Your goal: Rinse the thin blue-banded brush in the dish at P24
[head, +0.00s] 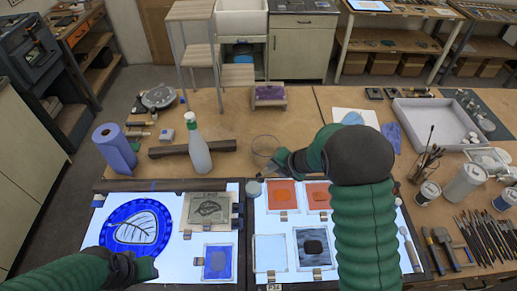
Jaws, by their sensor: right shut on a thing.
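My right gripper (280,160) is at the near right side of a clear round glass dish (262,143) on the bench, behind the right light panel. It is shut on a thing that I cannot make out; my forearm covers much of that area. I cannot pick out the thin blue-banded brush. A small label reading P24 (274,287) is at the front edge of the right light panel (262,222), well in front of this dish. My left gripper (147,268) is over the front of the left light panel, near a blue glass square (217,262); its jaws are unclear.
A brush pot (425,165) and several tools (480,235) are at the right. Bare bench lies behind the dish.

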